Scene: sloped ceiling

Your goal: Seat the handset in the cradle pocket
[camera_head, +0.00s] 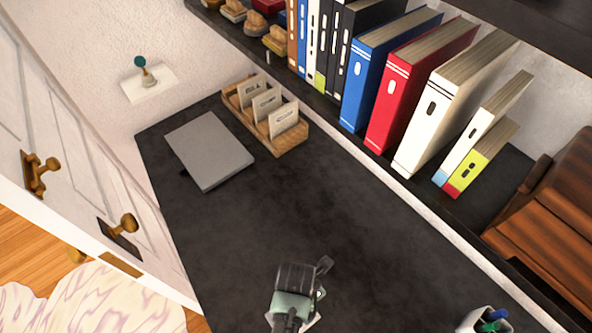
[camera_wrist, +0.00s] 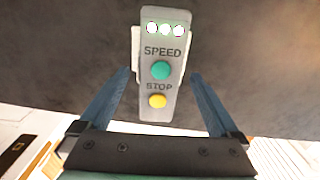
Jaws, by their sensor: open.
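The handset (camera_wrist: 158,108) is a slim grey bar in the wrist view, marked SPEED and STOP, with a teal button, a yellow button and white dots. It lies over the dark desk. My gripper (camera_wrist: 160,75) is open, its two blue-grey fingers on either side of the handset's lower half, with gaps showing on both sides. A pale piece (camera_wrist: 135,52) shows behind the handset's left edge; I cannot tell whether it is the cradle. In the head view my gripper (camera_head: 297,278) is low over the desk at bottom centre and hides most of what is under it.
The dark desk (camera_head: 270,220) is clear in its middle. A grey closed laptop-like slab (camera_head: 210,150) and a wooden card holder (camera_head: 292,143) stand at the far end. A pen cup (camera_head: 470,322) is at bottom right. A shelf of binders (camera_head: 420,88) runs along the right.

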